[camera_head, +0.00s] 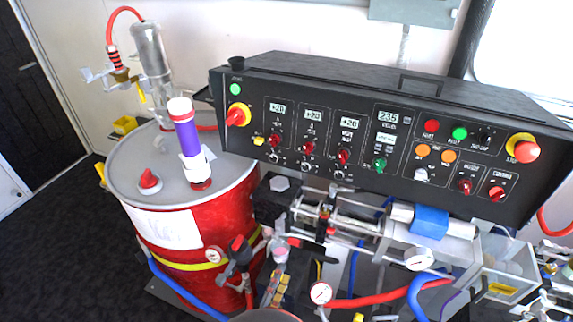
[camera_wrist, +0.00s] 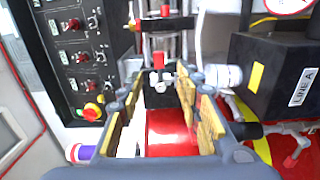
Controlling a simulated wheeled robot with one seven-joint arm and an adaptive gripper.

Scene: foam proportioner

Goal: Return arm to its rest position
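My gripper (camera_wrist: 160,90) is open in the wrist view, its two yellow-padded fingers well apart. A red surface and small metal fittings show through the gap, beyond the fingers. Nothing is visibly held between the pads. In the head view I cannot clearly make out my gripper among the crowded pipework at the bottom middle.
A black control panel (camera_head: 395,100) hangs over pipes and gauges (camera_head: 321,292). A red drum (camera_head: 215,240) with a purple-and-white tube (camera_head: 186,135) stands left. A black "LINE A" box (camera_wrist: 280,75) is right in the wrist view. Dark floor (camera_head: 60,230) is clear at left.

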